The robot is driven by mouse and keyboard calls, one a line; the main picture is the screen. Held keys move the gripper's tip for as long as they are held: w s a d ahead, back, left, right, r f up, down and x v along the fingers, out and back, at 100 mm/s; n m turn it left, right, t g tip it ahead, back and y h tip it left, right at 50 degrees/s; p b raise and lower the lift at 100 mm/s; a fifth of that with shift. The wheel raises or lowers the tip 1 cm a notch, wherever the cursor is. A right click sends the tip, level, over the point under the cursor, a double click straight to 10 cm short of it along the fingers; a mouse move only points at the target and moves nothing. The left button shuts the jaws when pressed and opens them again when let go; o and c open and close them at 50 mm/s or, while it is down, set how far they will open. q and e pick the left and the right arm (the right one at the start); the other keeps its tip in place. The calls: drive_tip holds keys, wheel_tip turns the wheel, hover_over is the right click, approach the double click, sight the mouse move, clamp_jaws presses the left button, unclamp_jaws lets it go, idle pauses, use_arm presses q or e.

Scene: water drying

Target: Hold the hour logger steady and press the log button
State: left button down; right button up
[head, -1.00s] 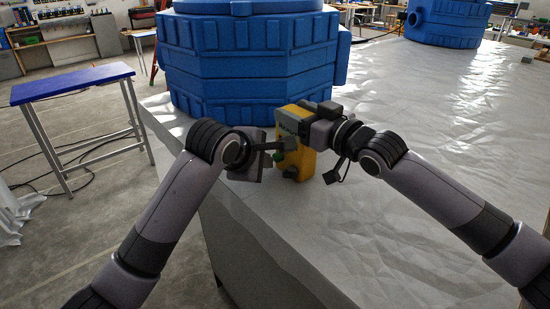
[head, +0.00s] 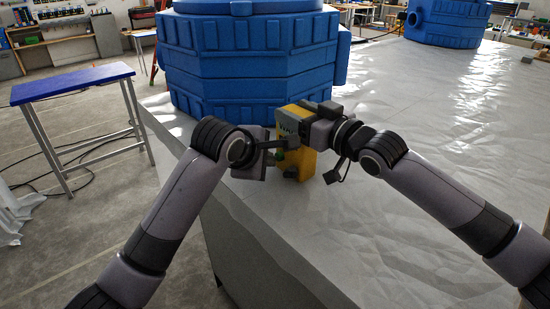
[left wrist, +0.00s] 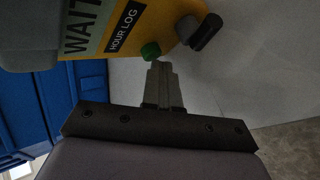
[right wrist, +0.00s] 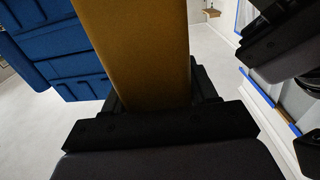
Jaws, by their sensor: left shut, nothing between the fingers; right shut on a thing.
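The hour logger (head: 305,163) is a yellow, upright box at the table's edge. It also shows in the left wrist view (left wrist: 158,20), with a pale display reading "WAIT", a black "HOUR LOG" label, a green button (left wrist: 150,50) and a dark knob (left wrist: 203,33). My right gripper (head: 312,118) is shut on the logger's upper part; its yellow body fills the jaws in the right wrist view (right wrist: 135,45). My left gripper (left wrist: 160,68) is shut and empty, its tips right at the green button. I cannot tell whether they touch it.
The logger stands on a white, crinkled covered table (head: 420,110). A large blue tank (head: 250,65) is close behind it, and another blue tank (head: 447,22) stands farther back right. A blue-topped stand (head: 72,84) is on the floor at left.

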use_arm(q)
drive_tip(key=shift+s, duration=0.1)
use_arm(e)
drive_tip(key=shift+a, duration=0.1)
use_arm(q)
drive_tip(key=shift+s+a, duration=0.6)
drive_tip(key=shift+a, duration=0.1)
drive_tip(key=shift+s+a, duration=1.75)
drive_tip(key=shift+s, duration=0.05)
use_arm(e)
drive_tip(key=o, duration=1.3)
